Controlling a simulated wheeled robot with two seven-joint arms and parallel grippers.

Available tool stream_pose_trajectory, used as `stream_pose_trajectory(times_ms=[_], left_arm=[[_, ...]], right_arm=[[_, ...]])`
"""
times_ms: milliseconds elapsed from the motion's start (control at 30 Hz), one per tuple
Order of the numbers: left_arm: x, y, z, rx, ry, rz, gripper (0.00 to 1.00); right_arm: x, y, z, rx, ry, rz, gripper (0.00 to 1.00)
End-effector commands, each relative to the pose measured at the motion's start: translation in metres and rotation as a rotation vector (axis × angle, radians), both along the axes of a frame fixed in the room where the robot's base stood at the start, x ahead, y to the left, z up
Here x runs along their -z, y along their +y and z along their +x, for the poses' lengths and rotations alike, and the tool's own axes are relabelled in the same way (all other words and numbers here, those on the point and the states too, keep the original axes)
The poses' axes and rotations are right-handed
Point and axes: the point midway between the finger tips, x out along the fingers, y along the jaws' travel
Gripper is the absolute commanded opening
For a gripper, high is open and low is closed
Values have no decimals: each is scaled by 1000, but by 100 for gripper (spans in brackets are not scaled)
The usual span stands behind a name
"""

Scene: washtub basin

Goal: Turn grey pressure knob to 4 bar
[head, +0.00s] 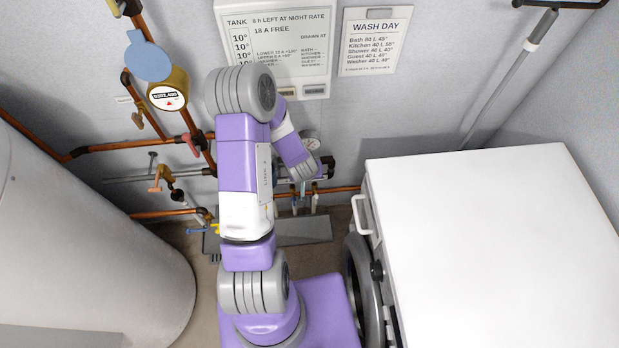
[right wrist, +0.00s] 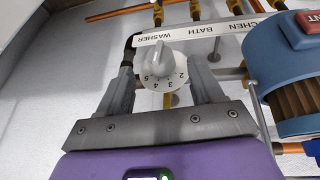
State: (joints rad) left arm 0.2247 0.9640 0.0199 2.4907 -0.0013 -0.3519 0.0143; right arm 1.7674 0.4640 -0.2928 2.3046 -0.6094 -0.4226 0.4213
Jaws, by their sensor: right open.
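My right gripper (right wrist: 162,84) is open, with one finger to the left and one to the right of the knob. I cannot tell whether either finger touches it. In the head view the knob cannot be made out near the end of my purple arm. My left gripper is in neither view.
A blue housing (right wrist: 283,62) with a red button stands close at right. In the head view a white washing machine (head: 490,240) stands right and a pale tank (head: 80,245) left.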

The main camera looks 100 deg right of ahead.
Motion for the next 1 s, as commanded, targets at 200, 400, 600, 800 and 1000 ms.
stream_pose_trajectory(times_ms=[200, 400, 600, 800, 1000], left_arm=[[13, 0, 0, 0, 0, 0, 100], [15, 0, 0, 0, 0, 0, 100], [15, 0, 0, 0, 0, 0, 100], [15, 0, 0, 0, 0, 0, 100], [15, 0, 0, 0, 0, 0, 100]], right_arm=[[32, -11, -5, -1, 0, 0, 66], [40, -16, -7, 0, -1, -1, 66], [40, -16, -7, -1, -1, -2, 66], [39, -16, -7, -1, -1, -2, 38], [39, -16, -7, -1, -1, -2, 10]])
